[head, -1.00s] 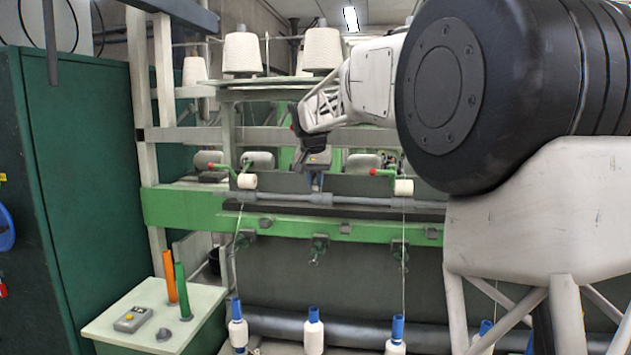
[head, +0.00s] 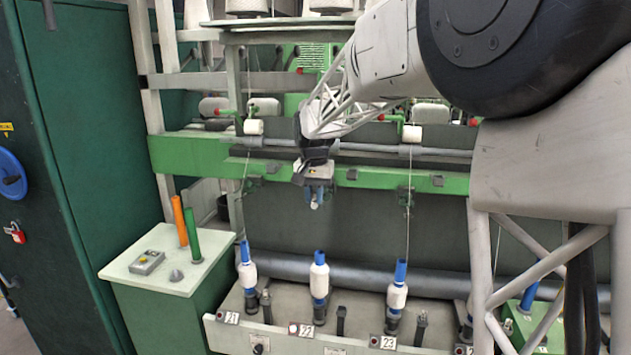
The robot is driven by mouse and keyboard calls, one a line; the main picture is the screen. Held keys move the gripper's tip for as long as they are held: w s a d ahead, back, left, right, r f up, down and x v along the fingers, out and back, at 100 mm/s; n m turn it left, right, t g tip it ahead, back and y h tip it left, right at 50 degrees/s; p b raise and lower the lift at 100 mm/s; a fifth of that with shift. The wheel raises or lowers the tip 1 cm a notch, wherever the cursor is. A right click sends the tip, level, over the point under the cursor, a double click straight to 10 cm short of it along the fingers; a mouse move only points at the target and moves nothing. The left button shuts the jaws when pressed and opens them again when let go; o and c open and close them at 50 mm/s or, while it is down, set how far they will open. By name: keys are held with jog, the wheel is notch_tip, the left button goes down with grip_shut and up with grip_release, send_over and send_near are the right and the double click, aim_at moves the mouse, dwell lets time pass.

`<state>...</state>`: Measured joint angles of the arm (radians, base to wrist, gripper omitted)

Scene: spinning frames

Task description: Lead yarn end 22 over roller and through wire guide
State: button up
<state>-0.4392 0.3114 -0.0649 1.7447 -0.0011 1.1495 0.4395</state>
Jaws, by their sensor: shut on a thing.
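My gripper (head: 315,203) hangs fingers down in front of the green rail (head: 375,178), above the spindle labelled 22 (head: 306,330). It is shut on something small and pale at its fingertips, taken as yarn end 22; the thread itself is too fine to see. Bobbin 22 (head: 319,281), white with a blue top, stands upright below. The roller and wire guide of position 22 are hidden behind my arm and gripper. Neighbouring white rollers show above 21 (head: 254,127) and 23 (head: 412,133), and the wire guide of 23 (head: 408,199) is visible.
Threads run down to bobbins 21 (head: 247,273) and 23 (head: 397,292) on either side. A grey bar (head: 375,150) crosses behind the gripper. A small table (head: 135,265) with orange and green tubes stands at left, beside a green cabinet (head: 80,150).

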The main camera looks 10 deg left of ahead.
jog(key=shift+w+f, duration=0.1)
jog(key=shift+w, duration=0.1)
dwell(0.5)
jog(key=w+f, duration=0.3)
jog(key=w, duration=0.3)
jog(key=shift+w, duration=0.15)
dwell(0.7)
jog(key=shift+f, duration=0.1)
dwell(0.4)
jog(key=shift+s+r, duration=0.65)
jog(key=shift+s, duration=0.6)
jog(key=shift+s+r, duration=0.6)
jog(key=shift+s, duration=0.65)
jog(key=shift+s+r, duration=0.65)
jog(key=shift+s, duration=0.6)
